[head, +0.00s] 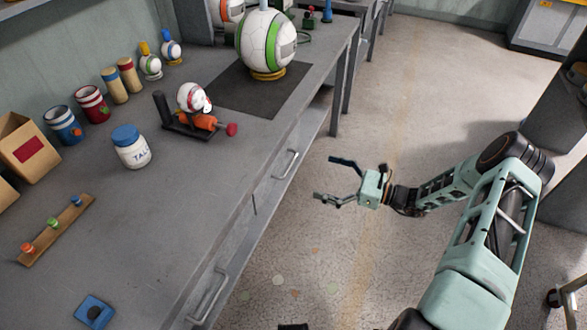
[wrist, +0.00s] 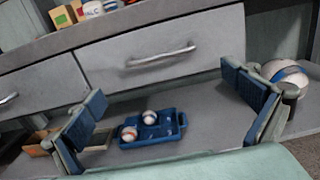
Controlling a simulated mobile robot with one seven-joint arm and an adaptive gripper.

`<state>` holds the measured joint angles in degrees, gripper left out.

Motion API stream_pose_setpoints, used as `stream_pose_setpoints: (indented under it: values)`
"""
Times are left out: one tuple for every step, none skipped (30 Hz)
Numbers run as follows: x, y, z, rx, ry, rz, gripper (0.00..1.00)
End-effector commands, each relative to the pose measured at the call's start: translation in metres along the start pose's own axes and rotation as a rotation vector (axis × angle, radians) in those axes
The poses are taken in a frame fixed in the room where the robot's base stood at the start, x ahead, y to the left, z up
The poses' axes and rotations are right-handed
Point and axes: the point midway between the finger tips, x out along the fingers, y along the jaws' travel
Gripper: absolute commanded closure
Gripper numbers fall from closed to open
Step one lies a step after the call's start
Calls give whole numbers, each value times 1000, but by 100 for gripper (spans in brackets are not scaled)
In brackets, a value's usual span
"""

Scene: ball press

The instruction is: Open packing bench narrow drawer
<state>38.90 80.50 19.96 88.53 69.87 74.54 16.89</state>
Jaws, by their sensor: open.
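The packing bench (head: 150,240) has two grey drawer fronts along its side, both flush and closed. The farther drawer has a bar handle (head: 286,164); the nearer one has a handle (head: 207,298). I cannot tell surely which is the narrow drawer; the nearer one is partly cut off in the wrist view. My gripper (head: 327,179) is open and empty, apart from the bench and pointing at its side. In the wrist view the farther drawer's front (wrist: 110,65) and handle (wrist: 162,56) lie ahead, beyond and above the spread blue-padded fingers. The left handle (wrist: 9,98) shows at the edge.
Below the drawers, a shelf holds a blue tray (wrist: 150,130) with two balls, a wooden box (wrist: 38,143) and a larger ball (wrist: 284,72). On the bench top stand a jar (head: 131,147), cans and a ball press (head: 190,120).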

Motion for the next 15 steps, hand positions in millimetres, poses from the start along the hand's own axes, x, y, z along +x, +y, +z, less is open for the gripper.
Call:
stream_pose_setpoints:
  values:
    - [2,-1,0,3,-8,-5,0]
    - [4,-1,0,4,-9,-6,0]
    - [8,-1,1,4,-10,-7,0]
    - [12,-1,1,4,-9,-6,0]
    - [16,-1,1,4,-8,-6,0]
    - [23,0,1,4,-8,-4,0]
    - [29,0,1,3,-8,-2,0]
    - [35,0,1,3,-8,-3,0]
    - [43,0,1,2,-7,-3,0]
    - [49,0,0,2,-6,-2,0]
    - [55,0,1,2,-6,-2,0]
    - [62,0,1,2,-7,-2,0]
    - [68,0,1,1,-6,-2,0]
    - [73,0,1,1,-5,-2,0]
    - [80,0,1,2,-5,-2,0]
